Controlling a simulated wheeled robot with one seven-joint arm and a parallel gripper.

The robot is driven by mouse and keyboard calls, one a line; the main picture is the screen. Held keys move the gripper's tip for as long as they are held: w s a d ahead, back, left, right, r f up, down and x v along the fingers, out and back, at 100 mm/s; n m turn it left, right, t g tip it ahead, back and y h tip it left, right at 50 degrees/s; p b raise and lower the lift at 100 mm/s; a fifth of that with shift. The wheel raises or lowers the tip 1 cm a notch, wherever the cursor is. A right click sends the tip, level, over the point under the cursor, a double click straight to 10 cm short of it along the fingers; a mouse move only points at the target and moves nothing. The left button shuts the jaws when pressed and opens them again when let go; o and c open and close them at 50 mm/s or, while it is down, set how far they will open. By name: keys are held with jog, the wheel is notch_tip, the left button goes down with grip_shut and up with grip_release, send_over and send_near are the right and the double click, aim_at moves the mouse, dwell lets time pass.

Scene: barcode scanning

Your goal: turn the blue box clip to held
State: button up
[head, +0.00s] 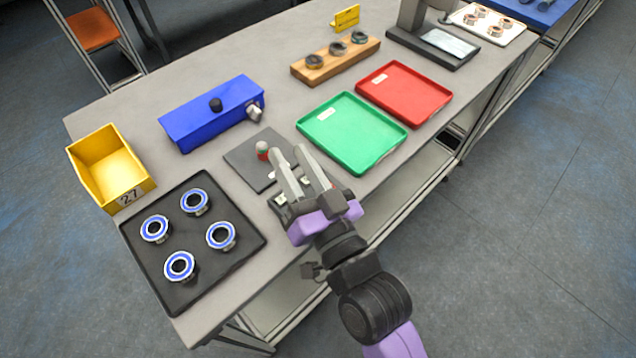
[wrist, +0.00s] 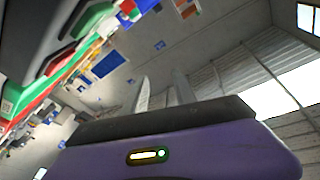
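The blue box (head: 200,128) stands on the grey table, left of centre in the head view. It has a black knob (head: 215,104) on top and a small light-grey fitting (head: 254,111) at its right end. This fitting may be the clip; its setting is too small to read. My gripper (head: 287,150) is to the right of and nearer than the box, apart from it, over the edge of a dark plate. Its two fingers stand apart with nothing between them. The wrist view also shows the two fingers (wrist: 163,95) apart. I cannot make out the clip there.
The dark plate (head: 240,160) carries a small red-and-green knob (head: 262,150) close to my fingers. A yellow bin (head: 105,160) and a black tray (head: 150,275) with several blue-ringed bearings are left. Green (head: 345,135) and red (head: 405,95) trays are right. A wooden block (head: 300,73) stands behind.

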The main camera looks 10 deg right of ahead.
jog(key=shift+m+h, duration=0.3)
jog(key=shift+h, duration=0.4)
jog(key=shift+s+d+f+p, duration=0.1)
jog(key=shift+s+d+f, duration=0.15)
jog(key=shift+s+d, duration=0.35)
jog(key=shift+s+d+f+p, duration=0.15)
jog(key=shift+s+d+f, duration=0.1)
jog(key=shift+s+d, duration=0.4)
jog(key=shift+s+d+f+p, duration=0.1)
jog(key=shift+s+d+f, duration=0.15)
jog(key=shift+s+d, duration=0.35)
jog(key=shift+s+a, duration=0.1)
jog(key=shift+a, duration=0.05)
